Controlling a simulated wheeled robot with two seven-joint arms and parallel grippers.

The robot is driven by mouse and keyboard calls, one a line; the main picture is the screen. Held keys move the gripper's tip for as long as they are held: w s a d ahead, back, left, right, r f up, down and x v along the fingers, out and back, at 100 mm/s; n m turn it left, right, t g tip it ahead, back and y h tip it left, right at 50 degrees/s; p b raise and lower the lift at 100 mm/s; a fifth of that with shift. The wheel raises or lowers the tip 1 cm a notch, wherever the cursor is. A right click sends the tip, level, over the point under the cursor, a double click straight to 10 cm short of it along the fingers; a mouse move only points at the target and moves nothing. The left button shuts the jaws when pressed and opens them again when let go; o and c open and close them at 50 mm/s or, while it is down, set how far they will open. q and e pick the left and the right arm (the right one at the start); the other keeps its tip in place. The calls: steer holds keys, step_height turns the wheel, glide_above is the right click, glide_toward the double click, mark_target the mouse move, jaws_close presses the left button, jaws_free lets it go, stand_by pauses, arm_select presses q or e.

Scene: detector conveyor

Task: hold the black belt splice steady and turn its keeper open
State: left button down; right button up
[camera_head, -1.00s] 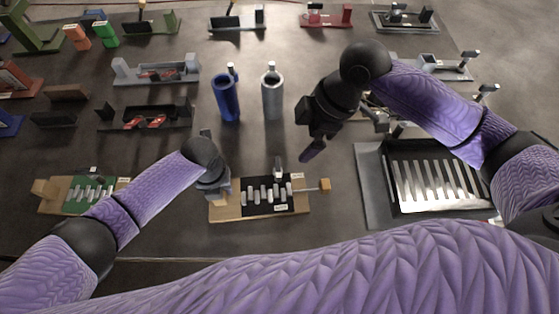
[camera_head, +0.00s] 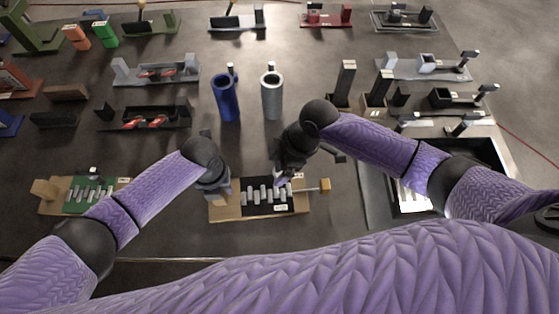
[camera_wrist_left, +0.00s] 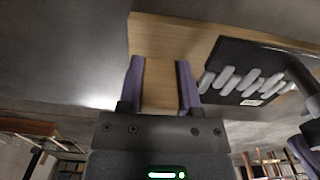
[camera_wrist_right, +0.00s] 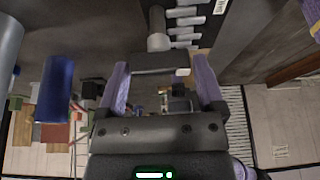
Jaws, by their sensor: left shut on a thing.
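The black belt splice (camera_head: 260,210), with a row of grey bars, lies on a wooden board (camera_head: 230,214) at the front middle. My left gripper (camera_head: 222,190) is shut on the board's left end block, which shows between its fingers in the left wrist view (camera_wrist_left: 158,82). My right gripper (camera_head: 283,174) hangs over the splice's back edge. In the right wrist view its fingers (camera_wrist_right: 162,78) are spread, with a dark crossbar in front of and between the tips. The keeper's grey round part (camera_wrist_right: 158,41) shows just past that bar. In the head view the gripper mostly hides the keeper.
A blue tube (camera_head: 226,98) and a grey tube (camera_head: 271,97) stand behind the splice. A green-board fixture (camera_head: 88,195) lies at the left, under my left arm. A dark tray (camera_head: 375,190) lies at the right. Bare table separates these.

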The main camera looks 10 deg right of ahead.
steer(key=c, duration=0.8)
steer(key=shift+n, duration=0.3)
steer(key=n+g, duration=0.1)
steer(key=n, duration=0.3)
steer(key=shift+w+g, duration=0.15)
steer(key=shift+g, duration=0.25)
steer(key=shift+n+g+h, duration=0.3)
steer(key=shift+n+g, duration=0.4)
steer(key=shift+n, duration=1.4)
